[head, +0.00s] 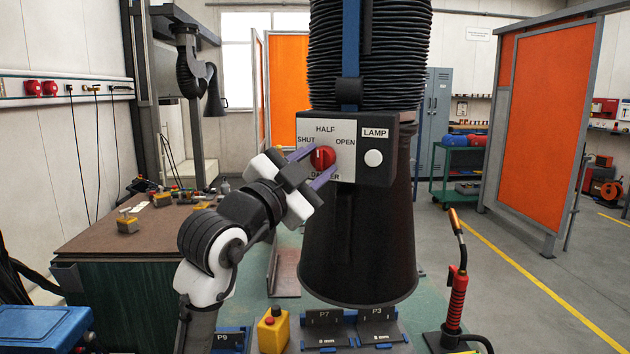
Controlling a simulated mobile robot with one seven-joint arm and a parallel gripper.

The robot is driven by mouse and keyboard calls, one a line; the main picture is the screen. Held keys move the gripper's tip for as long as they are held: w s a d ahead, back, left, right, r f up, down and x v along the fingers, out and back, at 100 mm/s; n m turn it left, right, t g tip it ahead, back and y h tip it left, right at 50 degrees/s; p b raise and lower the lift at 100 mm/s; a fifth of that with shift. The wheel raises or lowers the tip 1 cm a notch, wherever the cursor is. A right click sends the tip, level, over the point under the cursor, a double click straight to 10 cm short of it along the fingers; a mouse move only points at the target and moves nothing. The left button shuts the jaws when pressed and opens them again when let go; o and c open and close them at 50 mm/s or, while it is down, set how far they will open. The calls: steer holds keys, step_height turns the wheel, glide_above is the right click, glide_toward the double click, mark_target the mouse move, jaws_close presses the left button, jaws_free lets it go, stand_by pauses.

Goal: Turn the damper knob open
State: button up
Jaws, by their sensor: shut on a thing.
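The red damper knob (322,157) sits on a pale panel (347,171) fixed to the black extraction hood (345,245). The panel is marked SHUT at the knob's left, HALF above it and OPEN at its right; the DAMPER label below is partly covered. The pale mark on the knob seems to point up and slightly left, but it is too small to read exactly. My gripper (318,165) reaches in from the lower left. Its two purple fingers lie on either side of the knob, and it is shut on it.
A white lamp button (373,158) sits right of the knob under a LAMP label. A brown bench (130,240) stands left.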

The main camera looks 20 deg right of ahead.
steer(key=m+g, duration=0.1)
steer(key=m, duration=0.1)
steer(key=m+g+b, duration=0.1)
steer(key=m, duration=0.2)
steer(key=shift+a+r+m, duration=0.1)
steer(key=shift+r+m, duration=0.1)
steer(key=shift+m, duration=0.1)
steer(key=shift+r+m+g+y, duration=0.1)
steer(key=shift+m+g+y, duration=0.3)
steer(key=shift+m, duration=0.75)
steer(key=shift+r+m+g+y, duration=0.1)
steer(key=shift+m+g+y, duration=0.3)
steer(key=shift+m, duration=0.75)
steer(key=o, duration=1)
steer(key=b+v, duration=0.2)
steer(key=v, duration=1.1)
steer(key=shift+s+a, duration=0.2)
steer(key=shift+a, duration=0.1)
